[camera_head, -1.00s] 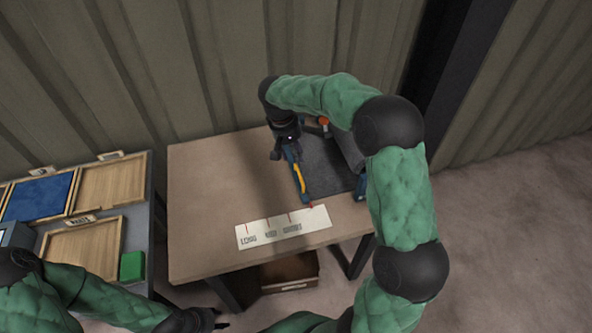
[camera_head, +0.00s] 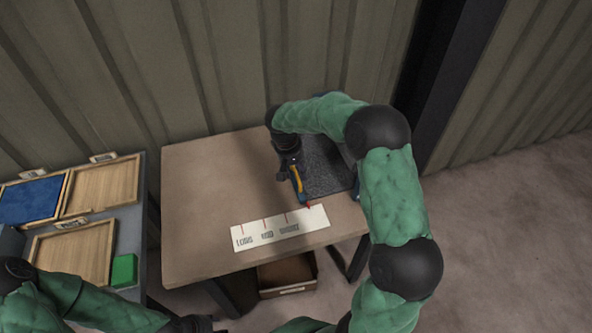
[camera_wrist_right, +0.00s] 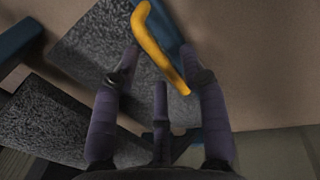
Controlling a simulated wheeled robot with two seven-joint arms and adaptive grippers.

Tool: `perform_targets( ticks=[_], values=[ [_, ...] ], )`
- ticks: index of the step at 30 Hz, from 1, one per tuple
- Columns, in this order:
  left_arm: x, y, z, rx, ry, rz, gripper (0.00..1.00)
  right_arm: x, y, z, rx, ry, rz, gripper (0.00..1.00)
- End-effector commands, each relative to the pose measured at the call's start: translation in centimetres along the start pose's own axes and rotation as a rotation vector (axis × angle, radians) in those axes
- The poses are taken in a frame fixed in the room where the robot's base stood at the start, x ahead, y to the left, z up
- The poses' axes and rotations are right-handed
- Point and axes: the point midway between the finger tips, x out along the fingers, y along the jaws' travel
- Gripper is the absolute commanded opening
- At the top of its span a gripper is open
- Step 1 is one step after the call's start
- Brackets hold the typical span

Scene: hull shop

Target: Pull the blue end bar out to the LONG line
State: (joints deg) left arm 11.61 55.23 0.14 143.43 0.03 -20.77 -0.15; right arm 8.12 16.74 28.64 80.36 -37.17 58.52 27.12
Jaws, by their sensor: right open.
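The blue end bar (camera_head: 305,196) stands at the left side of a dark grey device on the table, with a yellow handle (camera_head: 297,178) along it. My right gripper (camera_head: 289,175) is over the bar, at the handle's upper end. In the right wrist view the open fingers (camera_wrist_right: 165,85) point at the yellow handle (camera_wrist_right: 160,50), which runs between them; I cannot tell if they touch it. The white scale strip (camera_head: 280,228) with red marks lies in front, LONG label at its left. A red pointer (camera_head: 309,205) is near its right end. My left gripper (camera_head: 205,324) is at the bottom edge.
The dark grey bed (camera_head: 325,175) is partly hidden by my right arm. The tabletop (camera_head: 215,190) left of the bar is clear. A side bench with wooden trays (camera_head: 105,185), a blue-lined tray (camera_head: 32,200) and a green block (camera_head: 124,270) stands at the left. An open box (camera_head: 287,278) is below.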

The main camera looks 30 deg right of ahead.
Motion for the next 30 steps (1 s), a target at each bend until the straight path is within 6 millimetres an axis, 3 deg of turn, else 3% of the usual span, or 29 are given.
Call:
perform_targets(
  ticks=[2, 3, 7, 14, 19, 23, 30],
  values=[
    [0.0, 0.0, 0.0, 0.000, 0.000, 0.000, 0.40, 0.0, 0.0, 0.0, 0.000, 0.000, 0.000, 0.44],
    [0.0, 0.0, 0.0, 0.000, 0.000, 0.000, 0.40, 0.0, 0.0, 0.0, 0.000, 0.000, 0.000, 0.38],
    [0.0, 0.0, 0.0, 0.000, 0.000, 0.000, 0.40, 0.0, 0.0, 0.0, 0.000, 0.000, 0.000, 0.01],
    [0.0, 0.0, 0.0, 0.000, 0.000, 0.000, 0.40, 0.0, -0.1, 0.0, 0.000, 0.000, 0.000, 0.00],
    [-0.2, 0.1, 0.0, 0.000, 0.000, 0.000, 0.40, -0.3, -1.3, 0.0, -0.003, 0.000, 0.000, 0.00],
    [-0.5, 0.2, 0.0, 0.000, 0.000, 0.000, 0.40, -0.8, -3.7, -0.1, -0.006, 0.002, -0.001, 0.00],
    [-1.4, 0.5, 0.1, 0.000, 0.000, 0.000, 0.40, -2.2, -10.5, 0.0, -0.007, 0.001, 0.000, 0.00]
  ],
)
